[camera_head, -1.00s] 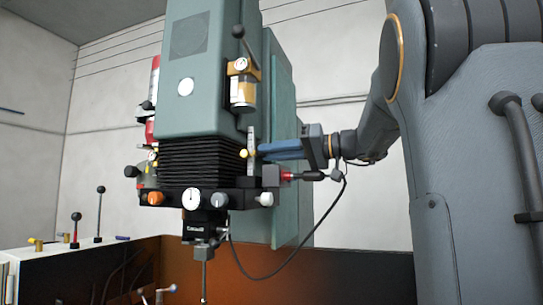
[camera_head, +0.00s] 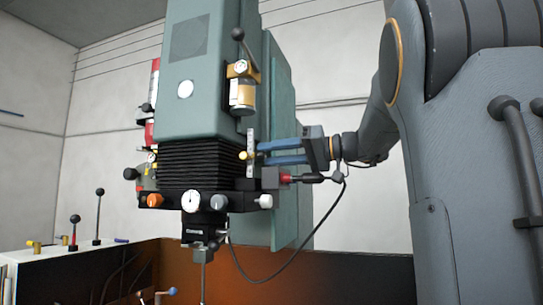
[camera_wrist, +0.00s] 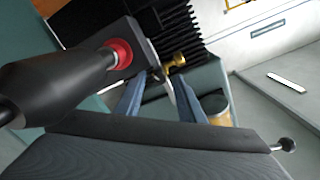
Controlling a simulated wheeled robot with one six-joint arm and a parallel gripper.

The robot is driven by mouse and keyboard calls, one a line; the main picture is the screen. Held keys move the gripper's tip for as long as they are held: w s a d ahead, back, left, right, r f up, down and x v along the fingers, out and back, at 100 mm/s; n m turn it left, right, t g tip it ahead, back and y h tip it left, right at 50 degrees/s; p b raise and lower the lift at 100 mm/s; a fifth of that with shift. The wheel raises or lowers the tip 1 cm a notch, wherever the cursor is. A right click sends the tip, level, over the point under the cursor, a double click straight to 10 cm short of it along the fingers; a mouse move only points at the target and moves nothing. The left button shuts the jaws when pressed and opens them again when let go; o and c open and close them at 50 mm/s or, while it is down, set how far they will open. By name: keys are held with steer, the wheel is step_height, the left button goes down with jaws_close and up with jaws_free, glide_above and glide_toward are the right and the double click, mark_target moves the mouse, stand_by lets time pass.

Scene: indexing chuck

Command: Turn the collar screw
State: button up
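A small brass screw with a round knob (camera_head: 243,155), which looks like the collar screw, sticks out beside a pale upright strip (camera_head: 251,140) on the right of the machine head. It also shows in the wrist view, as a brass piece (camera_wrist: 177,61) just beyond the fingertips. My gripper (camera_head: 262,153) has blue fingers pointing left at the screw, just to its right. Nothing is visibly held. Whether a fingertip touches the strip or screw I cannot tell.
A black handle with a red collar (camera_head: 286,177) sits close below my gripper; it fills the left of the wrist view (camera_wrist: 60,85). A cable (camera_head: 325,225) hangs below. A brass-capped cylinder (camera_head: 242,95) and black lever (camera_head: 240,36) are above. Black bellows (camera_head: 195,165) lie left.

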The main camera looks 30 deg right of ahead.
steer(key=b+v, duration=0.2)
steer(key=v, duration=0.5)
steer(key=shift+s+d, duration=0.15)
steer(key=shift+s, duration=0.05)
steer(key=shift+f, duration=0.15)
